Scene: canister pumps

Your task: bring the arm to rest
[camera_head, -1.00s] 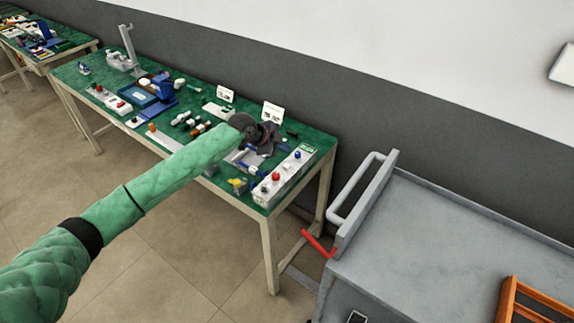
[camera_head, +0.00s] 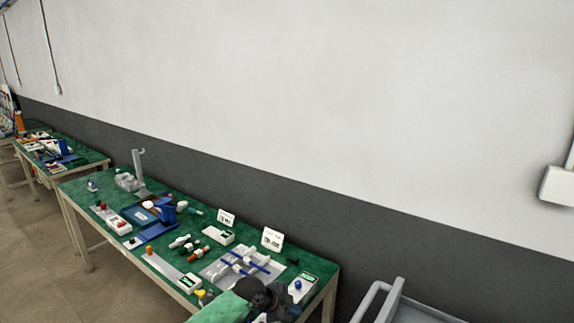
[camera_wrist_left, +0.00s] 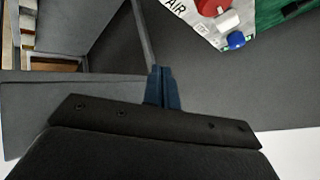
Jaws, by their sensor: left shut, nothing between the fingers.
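My left arm, in a green sleeve, comes in at the bottom edge of the head view. Its dark left gripper (camera_head: 272,300) shows in front of the near right end of the green-topped table (camera_head: 318,266), overlapping part of it. In the left wrist view the two blue fingers of the left gripper (camera_wrist_left: 163,86) are closed together, with nothing between them. A white control box (camera_head: 300,288) with a blue knob is close beside the gripper in the head view. It also shows at the top of the wrist view with a red knob. My right gripper is not in view.
The table holds a blue stand (camera_head: 166,212), two white sign cards, a grey mat with blue-handled parts, and several small parts. A grey cart (camera_head: 400,300) stands right of the table. A second table (camera_head: 90,157) is farther left. A wall runs behind.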

